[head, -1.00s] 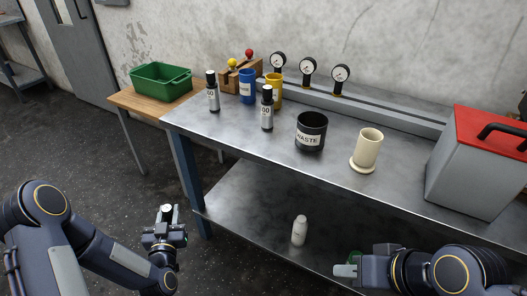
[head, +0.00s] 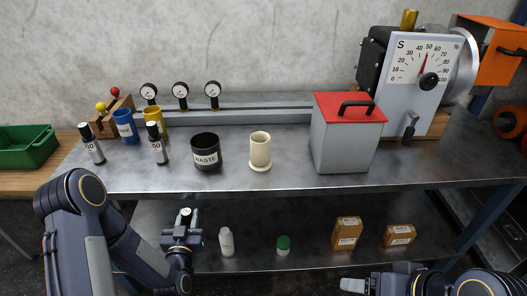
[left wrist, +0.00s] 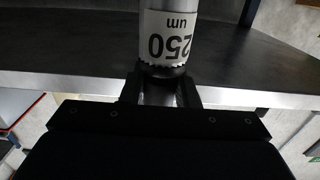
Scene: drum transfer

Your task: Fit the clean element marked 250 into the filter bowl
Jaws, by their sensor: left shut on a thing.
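My left gripper (head: 184,228) is shut on the element marked 250 (left wrist: 172,36), in front of the bench edge. Its white label reads "250 um" upside down in the left wrist view. In the head view the element (head: 185,213) shows small above the fingers. The cream cup with a flanged foot (head: 260,150), which looks like the filter bowl, stands upright on the bench, further back and to the right of this gripper. Its inside is not clear. My right gripper (head: 354,285) is low at the bottom edge; its jaw opening cannot be made out.
A black WASTE pot (head: 206,154) stands left of the bowl. Two dark-capped labelled cylinders (head: 92,146) (head: 156,146) stand farther left. A grey red-lidded box (head: 346,135) is to the right. The bench top (head: 230,180) is clear in front of the bowl.

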